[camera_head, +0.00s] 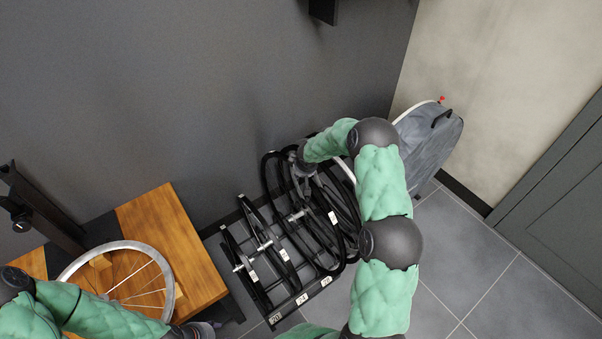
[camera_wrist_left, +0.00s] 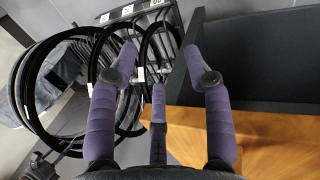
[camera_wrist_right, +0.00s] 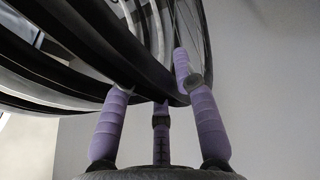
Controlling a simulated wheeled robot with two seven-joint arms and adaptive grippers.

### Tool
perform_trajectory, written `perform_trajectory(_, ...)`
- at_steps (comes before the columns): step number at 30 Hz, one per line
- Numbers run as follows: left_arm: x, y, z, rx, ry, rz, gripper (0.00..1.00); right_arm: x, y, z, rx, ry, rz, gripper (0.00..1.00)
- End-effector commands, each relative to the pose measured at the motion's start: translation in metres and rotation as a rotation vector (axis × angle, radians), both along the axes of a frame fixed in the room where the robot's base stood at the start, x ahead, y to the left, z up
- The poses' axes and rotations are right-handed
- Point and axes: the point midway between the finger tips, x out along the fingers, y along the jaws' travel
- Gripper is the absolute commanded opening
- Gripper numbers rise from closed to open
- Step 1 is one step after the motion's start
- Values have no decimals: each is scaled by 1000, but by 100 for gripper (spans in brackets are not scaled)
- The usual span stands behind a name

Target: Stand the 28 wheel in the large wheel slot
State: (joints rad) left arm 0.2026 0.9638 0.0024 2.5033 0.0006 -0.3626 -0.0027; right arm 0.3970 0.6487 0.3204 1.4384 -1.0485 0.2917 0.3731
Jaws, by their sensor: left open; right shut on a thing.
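In the head view my right gripper (camera_head: 303,168) is shut on the top of a large black-tyred wheel (camera_head: 268,180), which stands upright at the floor rack (camera_head: 272,316). The right wrist view shows my right gripper (camera_wrist_right: 155,85) with its fingers around the dark tyre (camera_wrist_right: 110,38). I cannot read this wheel's size mark, and its lower rim and seating are hidden among other wheels. The large wheel slot is hard to make out at the rack's crowded right side. My left gripper (camera_wrist_left: 160,60) is open and empty in the left wrist view, above the bench edge.
Smaller wheels (camera_head: 248,230) stand in the rack's left slots, which carry number labels. A bare silver rim (camera_head: 165,270) lies on the wooden bench (camera_head: 180,240) at left. A grey covered object (camera_head: 432,145) leans by the wall. Floor (camera_head: 490,270) at right is clear.

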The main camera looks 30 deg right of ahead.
Motion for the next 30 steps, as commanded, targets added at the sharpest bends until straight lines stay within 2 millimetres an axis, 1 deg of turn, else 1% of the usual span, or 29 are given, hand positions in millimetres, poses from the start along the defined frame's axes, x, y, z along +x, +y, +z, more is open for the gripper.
perform_trajectory(1,0,0,1,0,0,0,50,2,-3,4,-3,-6,0,0)
perform_trajectory(9,0,0,1,0,0,0,50,2,-3,3,-3,-6,0,0)
perform_trajectory(10,0,0,1,0,0,0,50,2,-3,3,-3,-6,0,35)
perform_trajectory(11,0,0,1,0,0,0,50,2,-3,3,-3,-6,0,43)
perform_trajectory(12,0,0,1,0,0,0,50,2,-3,3,-3,-6,0,55)
perform_trajectory(13,0,0,1,0,0,0,50,2,-3,3,-2,-5,0,57)
perform_trajectory(23,0,0,1,0,0,0,50,-2,-1,-1,1,4,1,57)
perform_trajectory(26,0,0,1,0,0,0,50,-2,-1,4,0,1,1,57)
perform_trajectory(30,0,0,1,0,0,0,50,-7,1,17,-1,-1,0,57)
